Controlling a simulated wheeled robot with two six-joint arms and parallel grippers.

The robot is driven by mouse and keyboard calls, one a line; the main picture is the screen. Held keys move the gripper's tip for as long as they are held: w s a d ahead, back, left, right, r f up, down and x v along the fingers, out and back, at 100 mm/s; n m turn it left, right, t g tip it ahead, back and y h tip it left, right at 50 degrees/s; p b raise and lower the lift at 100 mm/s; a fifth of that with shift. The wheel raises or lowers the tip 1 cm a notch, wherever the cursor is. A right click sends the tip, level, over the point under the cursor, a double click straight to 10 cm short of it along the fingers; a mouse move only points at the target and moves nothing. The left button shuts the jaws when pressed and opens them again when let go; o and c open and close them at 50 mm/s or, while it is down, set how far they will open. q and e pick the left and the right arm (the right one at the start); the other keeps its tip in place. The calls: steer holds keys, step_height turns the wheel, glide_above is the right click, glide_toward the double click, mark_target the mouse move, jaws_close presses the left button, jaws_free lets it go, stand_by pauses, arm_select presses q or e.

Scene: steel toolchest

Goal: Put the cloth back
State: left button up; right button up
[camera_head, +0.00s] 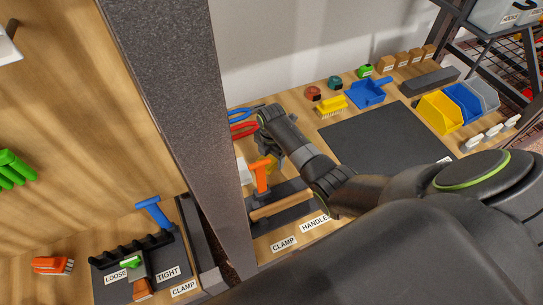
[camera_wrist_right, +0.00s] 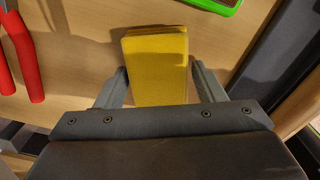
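The cloth (camera_wrist_right: 156,68) is a thick yellow folded pad in the right wrist view. In the head view a small yellow part of the cloth (camera_head: 272,163) shows below my right gripper (camera_head: 270,155), above the left part of the workbench; the hand hides the rest. My left gripper is not in view.
Red-handled pliers (camera_head: 242,130) lie left of the right hand. An orange-handled tool (camera_head: 261,176) stands close in front. A dark mat (camera_head: 375,140) lies clear in the middle. Yellow (camera_head: 438,112) and blue bins stand right. A grey post (camera_head: 185,120) rises on the left.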

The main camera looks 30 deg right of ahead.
steer(key=shift+o, duration=1.1)
steer(key=shift+r, duration=0.15)
step_height(320, 180, up, 12)
